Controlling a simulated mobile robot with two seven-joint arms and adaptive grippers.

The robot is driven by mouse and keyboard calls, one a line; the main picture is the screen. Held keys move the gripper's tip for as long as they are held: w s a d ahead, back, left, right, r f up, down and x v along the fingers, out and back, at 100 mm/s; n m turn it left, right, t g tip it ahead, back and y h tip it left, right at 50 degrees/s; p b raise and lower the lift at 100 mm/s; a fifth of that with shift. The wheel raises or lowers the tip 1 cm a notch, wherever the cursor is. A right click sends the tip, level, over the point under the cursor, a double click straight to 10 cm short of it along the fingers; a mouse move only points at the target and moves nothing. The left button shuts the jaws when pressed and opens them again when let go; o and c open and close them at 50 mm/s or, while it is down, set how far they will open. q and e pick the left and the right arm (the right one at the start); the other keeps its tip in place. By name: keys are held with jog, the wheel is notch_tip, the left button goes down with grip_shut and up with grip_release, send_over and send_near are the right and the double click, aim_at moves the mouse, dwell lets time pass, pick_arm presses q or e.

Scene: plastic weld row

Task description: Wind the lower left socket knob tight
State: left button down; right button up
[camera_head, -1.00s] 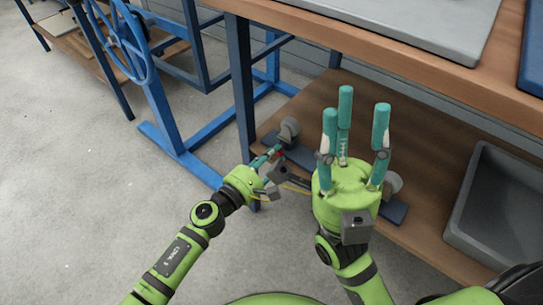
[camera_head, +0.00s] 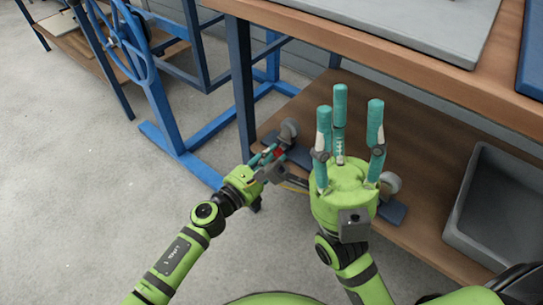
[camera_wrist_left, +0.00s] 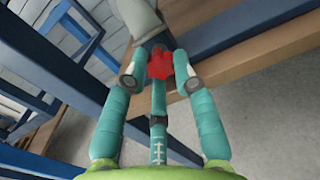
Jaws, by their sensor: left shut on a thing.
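The red knob (camera_wrist_left: 160,66) sits at the end of the lower left socket, a grey rounded fitting (camera_head: 289,130) on the lower wooden shelf. In the left wrist view, my left gripper (camera_wrist_left: 161,82) has its teal fingers around the knob, two at the sides and one below, shut on it.
A second grey fitting (camera_head: 391,182) stands to the right, partly behind my right gripper, near a blue plate (camera_head: 394,211). A grey bin (camera_head: 495,210) is on the shelf at right. A dark blue table leg (camera_head: 242,100) rises left of the socket.

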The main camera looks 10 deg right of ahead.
pick_arm(q)
jog(key=shift+r+n, duration=0.1)
jog(key=shift+n, duration=0.3)
jog(key=c, duration=1)
grip_release()
jog(key=shift+s+a+f, duration=0.15)
jog(key=shift+a+f, duration=0.05)
jog(key=shift+a, duration=0.05)
jog(key=v, duration=0.7)
jog(key=shift+s+r, duration=0.15)
jog(key=shift+r, duration=0.1)
